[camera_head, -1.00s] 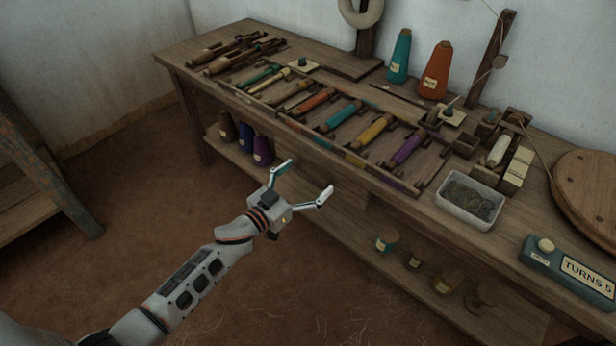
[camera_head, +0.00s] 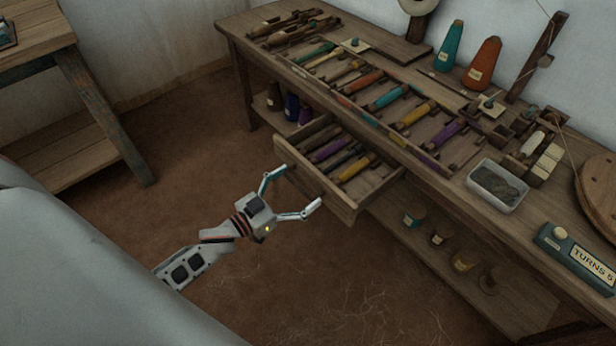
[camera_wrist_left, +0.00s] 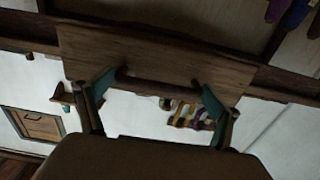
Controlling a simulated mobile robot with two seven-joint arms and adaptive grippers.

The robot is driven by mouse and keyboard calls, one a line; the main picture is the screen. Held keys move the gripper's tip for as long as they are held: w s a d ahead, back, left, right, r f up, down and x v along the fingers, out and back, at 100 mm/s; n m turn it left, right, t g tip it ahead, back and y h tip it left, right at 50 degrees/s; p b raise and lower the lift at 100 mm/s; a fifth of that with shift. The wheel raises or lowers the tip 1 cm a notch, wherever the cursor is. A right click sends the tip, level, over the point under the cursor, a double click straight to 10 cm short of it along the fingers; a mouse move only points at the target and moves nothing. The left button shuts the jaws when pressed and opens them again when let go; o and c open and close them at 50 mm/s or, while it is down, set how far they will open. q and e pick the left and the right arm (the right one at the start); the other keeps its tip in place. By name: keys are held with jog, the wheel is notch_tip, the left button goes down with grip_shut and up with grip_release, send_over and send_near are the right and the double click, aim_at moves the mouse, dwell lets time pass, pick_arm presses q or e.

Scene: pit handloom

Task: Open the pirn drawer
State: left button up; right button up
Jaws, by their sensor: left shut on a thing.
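The pirn drawer (camera_head: 338,206) is pulled out from under the bench, with several coloured pirns (camera_head: 352,166) lying inside. My left gripper (camera_head: 292,193) is at the outer face of the drawer front, shut on its handle, with its fingers spread wide along it. In the left wrist view the drawer front (camera_wrist_left: 165,48) is a brown panel and the dark bar handle (camera_wrist_left: 158,84) runs between the two fingers (camera_wrist_left: 158,95). The handle is hard to make out in the head view. My right gripper is not in view.
The wooden bench (camera_head: 500,238) holds a row of pirns, teal (camera_head: 449,45) and orange (camera_head: 483,63) cones, a metal tray (camera_head: 497,186) and a counter box (camera_head: 577,254). A wooden stand (camera_head: 62,110) is at left. Open floor lies before the drawer.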

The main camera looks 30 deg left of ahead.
pick_arm(q)
jog(key=shift+v, duration=1)
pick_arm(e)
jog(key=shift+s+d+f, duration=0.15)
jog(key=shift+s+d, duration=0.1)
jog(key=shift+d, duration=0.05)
pick_arm(q)
jog(key=shift+d, duration=0.15)
jog(key=o, duration=1.3)
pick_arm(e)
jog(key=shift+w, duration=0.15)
pick_arm(q)
jog(key=shift+s, duration=0.1)
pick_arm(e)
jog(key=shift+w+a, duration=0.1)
pick_arm(q)
jog(key=v, duration=1.2)
